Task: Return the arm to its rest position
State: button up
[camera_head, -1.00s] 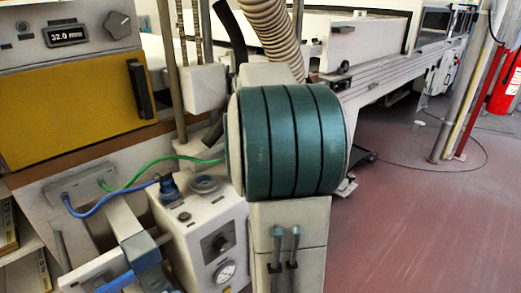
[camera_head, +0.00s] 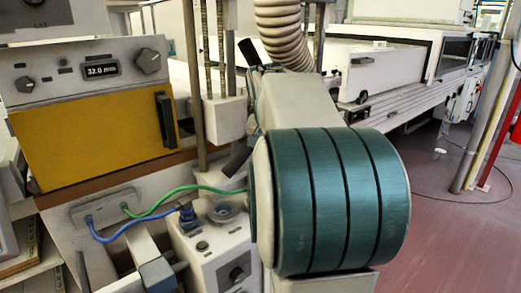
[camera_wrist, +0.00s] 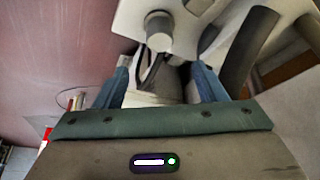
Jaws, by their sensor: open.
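My gripper (camera_wrist: 160,88) shows in the wrist view, with its two blue fingers standing apart to left and right. It is open, and I see nothing held between the fingers. A pale surface and dark rods show in the gap, but how far off they are I cannot tell. In the head view my arm's large teal ribbed part (camera_head: 335,200) fills the lower middle and right. It hides what lies behind it, and I cannot make out the gripper there.
A white box (camera_head: 215,255) with blue and green hoses is close left of my arm. A ribbed duct (camera_head: 285,35) hangs behind. Red floor (camera_head: 455,235) is open at right.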

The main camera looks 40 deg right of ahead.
jog(key=s+a+r+n+y+p, duration=0.1)
jog(key=s+a+n+p, duration=0.2)
jog(key=s+a+p, duration=0.2)
jog(key=s+a+r+n+y+p, duration=0.1)
jog(key=s+a+n+p, duration=0.2)
jog(key=a, duration=0.9)
jog(key=s+a+r+n+y+p, duration=0.1)
jog(key=s+a+n+p, duration=0.3)
jog(key=s+a+p, duration=0.3)
jog(key=a+p, duration=0.1)
jog(key=p, duration=0.3)
jog(key=shift+s+a+r, duration=0.2)
jog(key=shift+a+r, duration=0.05)
jog(key=shift+a, duration=0.1)
jog(key=shift+w+d, duration=0.1)
